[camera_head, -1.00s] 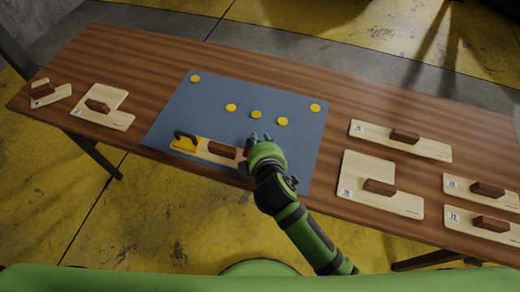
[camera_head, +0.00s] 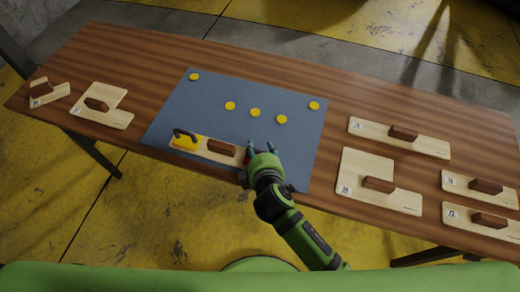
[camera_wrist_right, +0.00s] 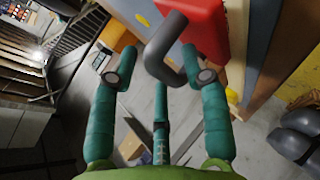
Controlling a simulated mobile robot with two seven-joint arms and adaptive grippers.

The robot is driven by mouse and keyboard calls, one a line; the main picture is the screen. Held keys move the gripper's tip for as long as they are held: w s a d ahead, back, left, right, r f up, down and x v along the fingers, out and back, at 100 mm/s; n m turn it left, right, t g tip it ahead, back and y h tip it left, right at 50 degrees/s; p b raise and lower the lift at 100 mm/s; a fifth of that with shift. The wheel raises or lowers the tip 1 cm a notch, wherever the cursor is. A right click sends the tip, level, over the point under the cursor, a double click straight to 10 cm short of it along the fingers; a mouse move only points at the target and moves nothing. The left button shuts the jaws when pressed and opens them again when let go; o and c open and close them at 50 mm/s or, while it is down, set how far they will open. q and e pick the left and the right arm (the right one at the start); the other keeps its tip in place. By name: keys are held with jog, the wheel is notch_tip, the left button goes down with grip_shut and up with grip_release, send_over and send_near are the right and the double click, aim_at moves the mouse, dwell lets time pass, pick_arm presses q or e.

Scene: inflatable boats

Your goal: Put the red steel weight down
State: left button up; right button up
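The red steel weight (camera_wrist_right: 196,25) shows at the top of the right wrist view, with its grey bar handle (camera_wrist_right: 166,50) reaching down between my fingers. My right gripper (camera_wrist_right: 158,72) is open, its fingers spread around the handle, with the right finger nearest to it. In the camera_head view my right gripper (camera_head: 261,147) is at the right end of a pale board on the blue mat. It hides nearly all of the red weight there; only a red sliver shows beside it. My left gripper is not in view.
A yellow weight (camera_head: 184,141) with a dark handle sits on the board's left end, beside a brown block (camera_head: 222,147). The blue mat (camera_head: 200,107) carries several yellow discs. More pale boards with brown blocks lie on the wooden table (camera_head: 270,65) at both sides.

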jog(key=v, duration=1.2)
jog(key=shift+b, duration=0.35)
jog(key=shift+s+f, duration=0.1)
